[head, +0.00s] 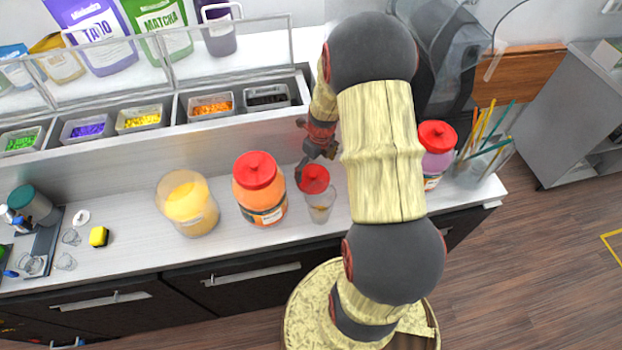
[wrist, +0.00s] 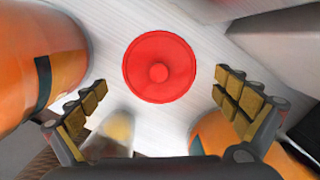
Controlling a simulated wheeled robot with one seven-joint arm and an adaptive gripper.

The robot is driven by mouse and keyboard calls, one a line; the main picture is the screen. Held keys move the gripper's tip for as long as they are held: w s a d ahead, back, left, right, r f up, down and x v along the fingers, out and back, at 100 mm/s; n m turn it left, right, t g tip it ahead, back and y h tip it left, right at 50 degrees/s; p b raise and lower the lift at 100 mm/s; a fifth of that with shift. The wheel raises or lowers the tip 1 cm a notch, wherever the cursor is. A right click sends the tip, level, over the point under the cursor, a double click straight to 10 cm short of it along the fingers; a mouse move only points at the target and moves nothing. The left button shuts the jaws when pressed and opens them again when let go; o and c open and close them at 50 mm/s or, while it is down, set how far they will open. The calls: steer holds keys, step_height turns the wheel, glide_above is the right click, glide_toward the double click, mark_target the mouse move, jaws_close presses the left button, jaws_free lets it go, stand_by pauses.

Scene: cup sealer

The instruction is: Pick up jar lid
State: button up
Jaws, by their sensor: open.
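A round red jar lid (head: 315,180) with a central knob lies on the white counter, between an orange jar and a clear cup. In the wrist view the lid (wrist: 160,50) shows whole, knob facing the camera, in the space ahead of my fingers. My gripper (wrist: 160,82) is open and empty, one finger on each side of the lid; contact cannot be seen. In the head view my gripper (head: 317,160) is just above and behind the lid, partly hidden by my arm. A yellow-filled jar (head: 187,205) stands without a lid at the left.
The orange jar (head: 260,200) with a red lid and the clear cup (head: 320,208) stand close to the lid. A purple jar (head: 436,165) and a straw holder (head: 475,172) are at the right. Topping bins (head: 210,106) line the back.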

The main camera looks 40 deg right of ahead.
mark_target(313, 174)
steer(key=f, duration=0.5)
steer(key=shift+w+a, duration=0.1)
steer(key=shift+w, duration=0.15)
steer(key=shift+c, duration=0.3)
steer(key=c, duration=0.8)
steer(key=shift+r, duration=0.1)
steer(key=shift+c, duration=0.3)
